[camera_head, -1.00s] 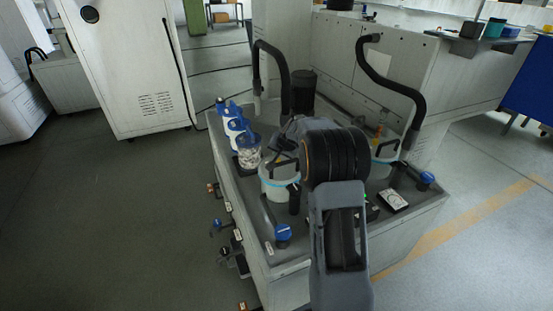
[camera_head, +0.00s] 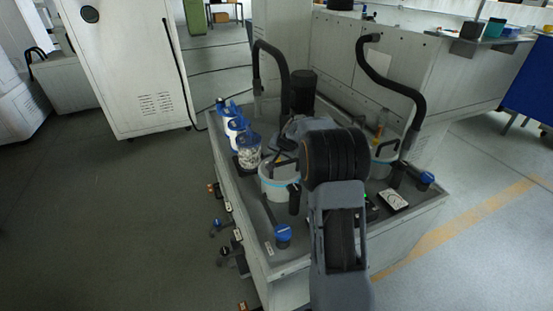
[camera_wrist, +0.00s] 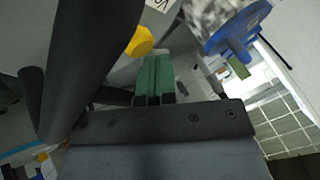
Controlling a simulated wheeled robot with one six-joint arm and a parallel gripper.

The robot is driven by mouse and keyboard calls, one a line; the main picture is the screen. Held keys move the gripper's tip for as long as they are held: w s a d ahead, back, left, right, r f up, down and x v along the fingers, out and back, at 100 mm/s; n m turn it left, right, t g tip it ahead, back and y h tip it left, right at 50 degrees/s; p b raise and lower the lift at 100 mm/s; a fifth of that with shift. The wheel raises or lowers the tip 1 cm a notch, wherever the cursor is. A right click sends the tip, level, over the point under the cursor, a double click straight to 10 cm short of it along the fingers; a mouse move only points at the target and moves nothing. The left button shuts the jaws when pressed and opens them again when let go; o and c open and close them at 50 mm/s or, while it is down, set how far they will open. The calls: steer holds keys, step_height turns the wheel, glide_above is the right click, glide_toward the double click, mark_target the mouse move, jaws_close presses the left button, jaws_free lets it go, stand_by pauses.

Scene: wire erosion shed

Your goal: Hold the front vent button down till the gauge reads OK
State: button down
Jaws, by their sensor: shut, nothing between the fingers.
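My gripper (camera_wrist: 154,78) shows in the wrist view as two green fingers pressed together with nothing between them. A yellow button (camera_wrist: 140,42) lies just past and to the left of the fingertips. I cannot tell whether they touch. A white label (camera_wrist: 160,4) beside it is cut off, with only its first letters showing. In the head view my arm hides the gripper and this button. A small white dial gauge (camera_head: 393,199) lies on the right front of the grey unit's top. Its reading is too small to make out.
The grey unit (camera_head: 290,268) carries white tubs (camera_head: 277,184), a blue-lidded jar of pale granules (camera_head: 249,155) and blue-handled valves (camera_head: 283,234). The jar's blue part (camera_wrist: 238,30) is close right of my fingers. Black hoses (camera_head: 400,88) arch behind. Floor at left is clear.

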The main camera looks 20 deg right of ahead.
steer(key=shift+s+f, duration=0.35)
steer(key=shift+f, duration=0.2)
steer(key=shift+r+p, duration=0.4)
steer(key=shift+r, duration=0.35)
steer(key=shift+s+r+p, duration=0.1)
steer(key=shift+r+p, duration=0.15)
steer(key=shift+p, duration=0.05)
steer(key=shift+r+p, duration=1.6)
steer(key=shift+r, duration=0.8)
